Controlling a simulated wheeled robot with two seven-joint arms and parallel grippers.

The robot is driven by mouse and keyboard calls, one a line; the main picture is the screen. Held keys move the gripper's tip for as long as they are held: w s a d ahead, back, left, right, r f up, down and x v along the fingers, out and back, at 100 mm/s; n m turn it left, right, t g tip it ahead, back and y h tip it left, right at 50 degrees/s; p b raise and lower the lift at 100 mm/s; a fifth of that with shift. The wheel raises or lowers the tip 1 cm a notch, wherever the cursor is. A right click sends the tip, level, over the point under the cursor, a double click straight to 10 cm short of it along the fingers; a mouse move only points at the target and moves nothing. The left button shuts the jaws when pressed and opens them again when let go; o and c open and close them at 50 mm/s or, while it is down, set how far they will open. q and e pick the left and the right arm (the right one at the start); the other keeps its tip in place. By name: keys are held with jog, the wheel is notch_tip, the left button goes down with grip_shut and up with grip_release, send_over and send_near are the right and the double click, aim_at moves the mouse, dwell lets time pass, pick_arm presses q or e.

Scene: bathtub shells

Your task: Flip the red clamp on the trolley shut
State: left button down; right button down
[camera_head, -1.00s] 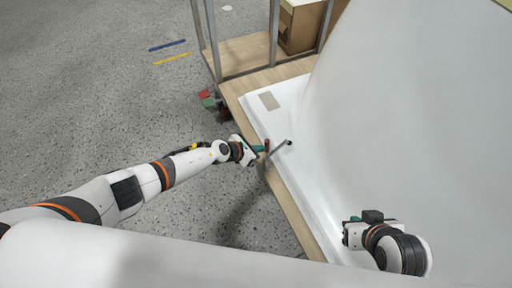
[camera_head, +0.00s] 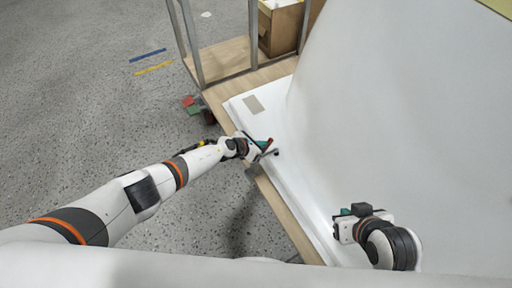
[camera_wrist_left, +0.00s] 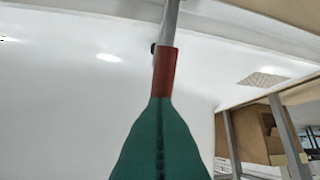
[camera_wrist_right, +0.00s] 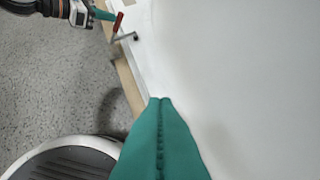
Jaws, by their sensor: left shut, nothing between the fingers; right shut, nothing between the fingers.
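The red clamp (camera_head: 270,142) is at the left edge of the trolley (camera_head: 284,217), beside the white bathtub shell (camera_head: 400,120). Its metal arm points toward the shell and ends in a black tip (camera_head: 276,153). My left gripper (camera_head: 263,144) is shut and empty, its teal fingertips at the red handle. In the left wrist view the fingertips (camera_wrist_left: 160,98) overlap the lower end of the red handle (camera_wrist_left: 165,72); I cannot tell whether they touch. The right wrist view also shows the handle (camera_wrist_right: 118,22). My right gripper (camera_head: 344,212) is shut and empty, near the shell.
Metal posts (camera_head: 188,40) and a cardboard box (camera_head: 282,28) stand at the far end of the trolley. A red and green object (camera_head: 191,105) is beside the trolley's left edge. Grey floor on the left is open, with blue and yellow strips.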

pick_arm(q)
jog(key=shift+w+d, duration=0.25)
jog(key=shift+d, duration=0.1)
jog(key=shift+r, duration=0.1)
pick_arm(e)
jog(key=shift+w+a+r+t, duration=0.25)
jog(key=shift+w+r+t, duration=0.15)
jog(key=shift+w, duration=0.15)
jog(key=shift+w+a+r+t, duration=0.25)
jog(key=shift+w+t, duration=0.15)
jog(key=shift+w, duration=0.15)
pick_arm(q)
jog(key=shift+d, duration=0.15)
jog(key=shift+r, duration=0.1)
